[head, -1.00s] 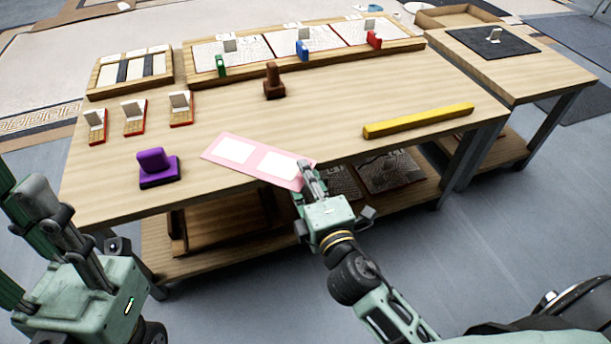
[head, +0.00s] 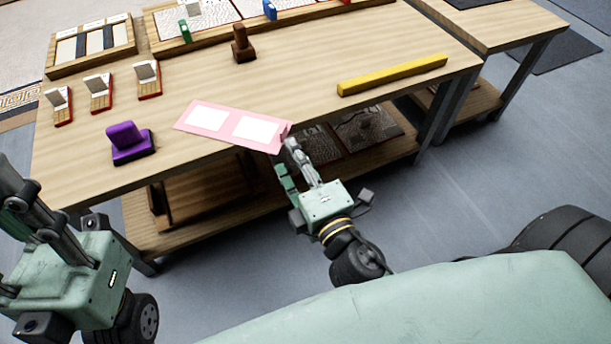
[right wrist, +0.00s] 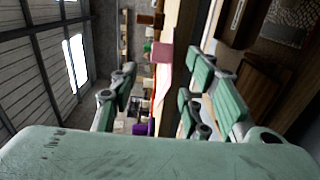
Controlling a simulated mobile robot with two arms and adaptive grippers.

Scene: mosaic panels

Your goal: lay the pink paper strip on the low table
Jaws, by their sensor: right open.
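My right gripper (head: 287,158) is open and empty, just off that end at the front edge. In the right wrist view the strip (right wrist: 165,58) shows ahead, between the spread fingers. My left gripper (head: 18,190) is at the left, away from the table; its fingertips are partly cut off. A side table (head: 490,32) adjoins at the right; I cannot tell which table is the low one.
A purple block (head: 128,140) stands left of the strip, a brown stamp-like block (head: 243,45) behind it, and a yellow bar (head: 392,75) to its right. Small red-edged holders (head: 149,80) and a wooden tray (head: 90,50) are at the back left. A lower shelf (head: 230,205) lies beneath.

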